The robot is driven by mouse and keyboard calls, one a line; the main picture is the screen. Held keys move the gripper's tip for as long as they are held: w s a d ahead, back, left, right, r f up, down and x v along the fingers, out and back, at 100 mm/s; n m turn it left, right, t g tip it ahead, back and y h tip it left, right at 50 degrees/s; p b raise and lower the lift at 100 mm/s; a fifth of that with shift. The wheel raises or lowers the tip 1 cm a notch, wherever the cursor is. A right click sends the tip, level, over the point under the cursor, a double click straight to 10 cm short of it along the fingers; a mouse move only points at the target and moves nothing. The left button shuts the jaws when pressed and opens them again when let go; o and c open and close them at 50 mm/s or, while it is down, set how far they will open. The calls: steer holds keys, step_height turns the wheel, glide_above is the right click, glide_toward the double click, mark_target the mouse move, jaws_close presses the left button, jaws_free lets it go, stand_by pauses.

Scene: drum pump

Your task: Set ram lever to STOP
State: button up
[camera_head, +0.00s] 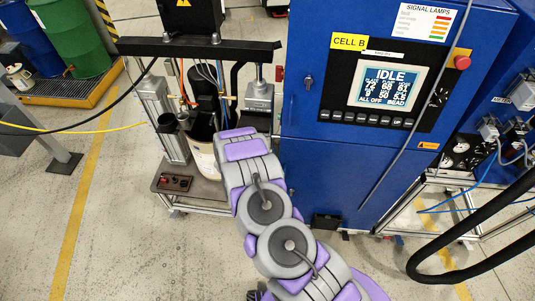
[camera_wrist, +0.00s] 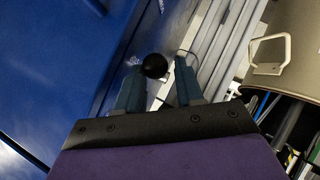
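A round black knob (camera_wrist: 154,66), which looks like the end of the ram lever, shows in the wrist view beside the blue cabinet. My gripper (camera_wrist: 159,68) is open, with its two teal fingers apart. The knob lies at the fingertips, close to the left finger, with a gap to the right finger. I cannot tell whether the left finger touches it. The lever's shaft and position markings cannot be made out. In the head view, my arm reaches up toward the pump stand, and the gripper and knob cannot be made out there.
The blue control cabinet (camera_head: 335,178) stands right of my arm; its screen (camera_head: 388,87) reads IDLE. The pump stand's black crossbar (camera_head: 190,47) and a pale drum (camera_head: 205,158) are at left. The drum's handle (camera_wrist: 269,54) is near my gripper. Black hose (camera_head: 466,252) hangs at right.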

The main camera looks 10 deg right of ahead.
steer(key=p+v, duration=0.1)
steer(key=v, duration=1.6)
steer(key=shift+a, duration=0.15)
